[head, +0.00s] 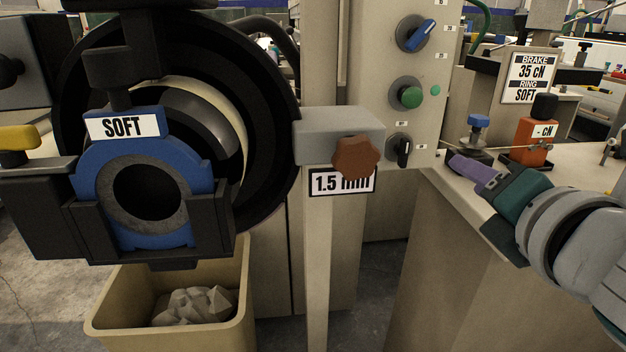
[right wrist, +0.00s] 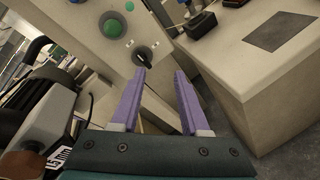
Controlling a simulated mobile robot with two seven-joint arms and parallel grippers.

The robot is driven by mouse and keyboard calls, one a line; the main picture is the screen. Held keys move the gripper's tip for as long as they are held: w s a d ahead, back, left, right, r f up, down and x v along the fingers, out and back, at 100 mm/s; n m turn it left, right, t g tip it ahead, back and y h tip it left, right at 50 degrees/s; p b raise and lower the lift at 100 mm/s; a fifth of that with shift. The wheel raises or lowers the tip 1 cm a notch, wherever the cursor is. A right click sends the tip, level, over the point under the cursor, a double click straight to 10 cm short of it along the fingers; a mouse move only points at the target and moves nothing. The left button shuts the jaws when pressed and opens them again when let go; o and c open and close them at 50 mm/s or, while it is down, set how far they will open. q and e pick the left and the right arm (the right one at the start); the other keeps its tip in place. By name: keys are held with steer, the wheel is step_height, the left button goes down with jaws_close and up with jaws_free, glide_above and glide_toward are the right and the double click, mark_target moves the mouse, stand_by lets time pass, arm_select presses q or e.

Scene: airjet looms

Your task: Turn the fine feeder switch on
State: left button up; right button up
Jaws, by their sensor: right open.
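The beige control panel (head: 377,80) carries a blue selector knob (head: 416,37) at the top, a green button (head: 410,97) and a small black rotary switch (head: 403,151) at the bottom. Their small labels are too small to read, so I cannot tell which is the fine feeder. My right gripper (head: 457,162), with purple fingers, is just right of the black switch and apart from it. In the right wrist view the right gripper (right wrist: 160,74) is open and empty, with the black switch (right wrist: 145,55) just beyond the left fingertip. My left gripper is not in view.
A brown star knob (head: 356,157) on a grey block juts out left of the black switch. The blue SOFT clamp (head: 142,166) is at the left, above a beige bin (head: 170,337). A beige bench (head: 590,165) with an orange block (head: 530,141) stands at the right.

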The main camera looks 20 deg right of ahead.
mark_target(407, 148)
steer(key=w+n+t+b, duration=0.1)
steer(key=w+n, duration=0.2)
steer(key=w, duration=0.1)
steer(key=w+f+n+t+y+b, duration=0.1)
steer(key=w+n+b, duration=0.1)
steer(key=w+n, duration=0.2)
steer(key=w+d+f+n+t+y+b, duration=0.1)
steer(key=w+n+b, duration=0.1)
steer(key=w, duration=0.3)
steer(key=shift+w+d+f+n, duration=0.1)
steer(key=shift+w+f+n, duration=0.15)
steer(key=shift+n, duration=0.45)
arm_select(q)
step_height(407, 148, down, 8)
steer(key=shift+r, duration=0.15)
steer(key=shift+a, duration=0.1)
arm_select(e)
steer(key=shift+r, duration=0.1)
jaws_close()
